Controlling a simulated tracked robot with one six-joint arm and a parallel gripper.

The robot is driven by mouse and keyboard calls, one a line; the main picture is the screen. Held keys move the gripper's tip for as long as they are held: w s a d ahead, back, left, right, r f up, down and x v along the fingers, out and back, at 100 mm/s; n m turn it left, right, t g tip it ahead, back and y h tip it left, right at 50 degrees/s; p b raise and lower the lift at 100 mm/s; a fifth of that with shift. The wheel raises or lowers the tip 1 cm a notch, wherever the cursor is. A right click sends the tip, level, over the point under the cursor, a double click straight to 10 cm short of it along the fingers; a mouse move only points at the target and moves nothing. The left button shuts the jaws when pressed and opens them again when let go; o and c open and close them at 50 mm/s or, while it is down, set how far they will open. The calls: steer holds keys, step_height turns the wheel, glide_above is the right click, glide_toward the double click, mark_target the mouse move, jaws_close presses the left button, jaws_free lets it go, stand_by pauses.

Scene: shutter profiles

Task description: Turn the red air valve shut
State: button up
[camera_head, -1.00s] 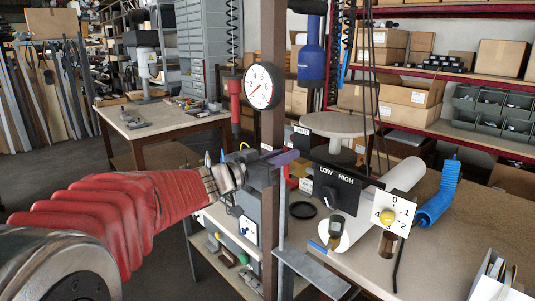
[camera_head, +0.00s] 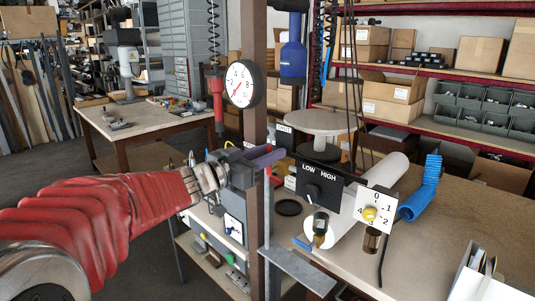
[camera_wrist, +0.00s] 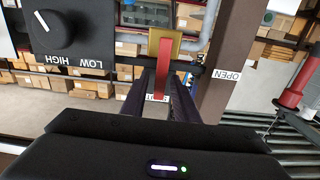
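The red valve lever (camera_wrist: 163,68) sits on a square brass-coloured body (camera_wrist: 166,41) in the wrist view. The lever runs down the picture between the two dark purple fingers of my gripper (camera_wrist: 164,92). The fingers look apart, with the lever between them; I cannot tell whether they touch it. An OPEN label (camera_wrist: 227,75) is to the right of the lever. Another label below the lever is mostly hidden. In the head view my gripper (camera_head: 266,156) is at the brown post, and I cannot make out the valve there.
The brown post (camera_head: 255,120) carries a pressure gauge (camera_head: 245,84). A black LOW/HIGH switch box (camera_head: 321,186) and a white numbered dial plate (camera_head: 374,211) stand close to the right. A grey flat bar (camera_head: 297,270) juts out below. A blue coiled hose (camera_head: 422,190) lies on the bench.

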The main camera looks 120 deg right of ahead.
steer(key=shift+o, duration=0.3)
steer(key=v, duration=1.3)
steer(key=shift+w, duration=0.4)
steer(key=shift+w+f, duration=0.1)
